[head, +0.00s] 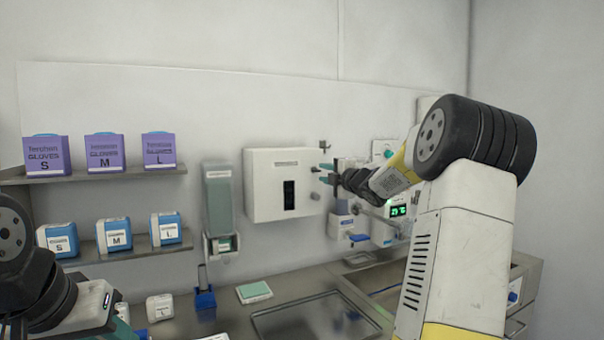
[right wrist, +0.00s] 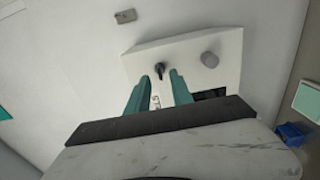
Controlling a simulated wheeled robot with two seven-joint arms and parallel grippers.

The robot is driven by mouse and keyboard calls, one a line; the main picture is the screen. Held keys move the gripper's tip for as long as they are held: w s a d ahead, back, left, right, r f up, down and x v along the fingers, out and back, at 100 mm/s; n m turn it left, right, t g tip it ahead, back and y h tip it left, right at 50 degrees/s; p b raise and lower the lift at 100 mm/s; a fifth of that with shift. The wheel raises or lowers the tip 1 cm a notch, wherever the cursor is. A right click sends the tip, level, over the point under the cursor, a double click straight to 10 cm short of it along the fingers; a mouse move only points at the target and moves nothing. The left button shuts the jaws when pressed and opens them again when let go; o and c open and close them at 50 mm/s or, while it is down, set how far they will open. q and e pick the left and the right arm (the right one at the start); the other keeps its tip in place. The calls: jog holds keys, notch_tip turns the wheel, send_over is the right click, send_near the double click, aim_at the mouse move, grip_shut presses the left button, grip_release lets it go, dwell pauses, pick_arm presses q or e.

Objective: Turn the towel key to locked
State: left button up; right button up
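The white towel dispenser (head: 265,205) is on the back wall with a dark window in its front. On its right side are a small dark key (head: 316,169) and a round grey knob (head: 315,196). In the right wrist view the key (right wrist: 160,70) lies ahead of the gap between my fingertips, and the knob (right wrist: 209,59) is to its right. My right gripper (head: 325,173) is beside the dispenser's right side; its teal fingers (right wrist: 158,85) are apart with nothing between them. Contact with the key cannot be told. My left gripper (head: 123,312) is at the lower left, its fingers mostly hidden.
A soap dispenser (head: 218,205) hangs left of the towel dispenser. Shelves hold purple glove boxes (head: 104,153) and blue-white boxes (head: 115,234). A metal tray (head: 315,318) and green pad (head: 254,292) are on the counter. A small hook (head: 324,145) is on the wall near my right gripper.

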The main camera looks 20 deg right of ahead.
aim_at(316, 170)
jog(key=w, duration=0.3)
jog(key=shift+w+a, duration=0.15)
jog(key=shift+a, duration=0.15)
jog(key=shift+c, duration=0.5)
grip_shut()
